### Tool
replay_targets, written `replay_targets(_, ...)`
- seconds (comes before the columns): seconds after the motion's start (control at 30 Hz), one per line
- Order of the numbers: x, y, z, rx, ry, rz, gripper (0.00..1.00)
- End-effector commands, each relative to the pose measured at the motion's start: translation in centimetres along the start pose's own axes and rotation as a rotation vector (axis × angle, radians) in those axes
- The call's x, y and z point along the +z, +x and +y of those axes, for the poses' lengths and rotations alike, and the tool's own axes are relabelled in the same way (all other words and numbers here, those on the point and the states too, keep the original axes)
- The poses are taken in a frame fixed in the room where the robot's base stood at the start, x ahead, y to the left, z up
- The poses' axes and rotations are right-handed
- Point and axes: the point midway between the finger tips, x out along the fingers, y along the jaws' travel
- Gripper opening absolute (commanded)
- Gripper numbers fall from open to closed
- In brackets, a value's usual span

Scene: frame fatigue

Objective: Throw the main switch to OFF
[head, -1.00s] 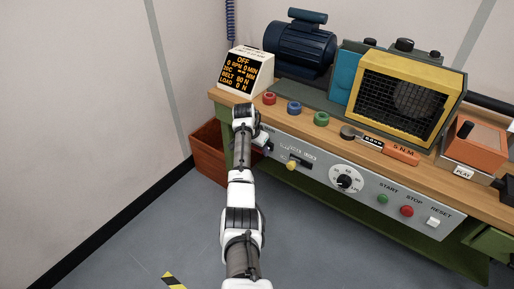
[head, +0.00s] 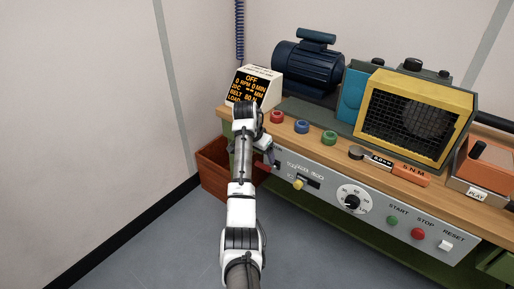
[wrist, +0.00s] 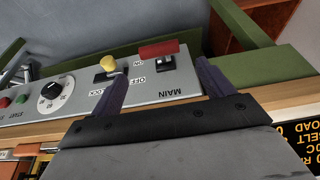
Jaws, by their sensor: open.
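The main switch has a red handle (wrist: 158,48) on a dark base, set in the grey panel (wrist: 80,88) above the word MAIN in the wrist view. That view shows the panel upside down; the handle is nearer the ON label than the OFF label. In the head view the red handle (head: 262,167) shows at the panel's left end, partly beside my arm. My gripper (wrist: 162,72) is open and empty. Its two dark fingers point towards the switch, one on each side of it in the picture; no contact is visible. In the head view the fingers are mostly hidden.
A yellow knob (wrist: 107,64) marked LOCK sits close beside the switch. A wooden bench top (head: 345,160) overhangs the panel, with a display box (head: 252,88) above my gripper. A red-brown crate (head: 213,168) stands on the floor at left. Floor in front is clear.

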Motion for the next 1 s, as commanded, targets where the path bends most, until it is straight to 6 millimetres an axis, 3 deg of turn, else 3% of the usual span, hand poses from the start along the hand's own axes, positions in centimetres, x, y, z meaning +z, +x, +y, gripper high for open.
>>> replay_targets(0.1,0.0,-2.3,-0.1,-0.003,0.001,0.003,0.8)
replay_targets(0.3,0.0,-4.7,0.0,-0.001,0.001,0.0,0.8)
replay_targets(0.73,0.0,-5.2,0.0,0.0,0.001,0.0,0.8)
replay_targets(0.87,-0.3,-6.8,-2.5,-0.076,-0.057,0.117,0.8)
replay_targets(0.97,-0.3,-10.4,-6.7,-0.216,-0.157,0.32,0.8)
replay_targets(1.0,0.0,-12.5,-8.7,-0.284,-0.205,0.417,0.8)
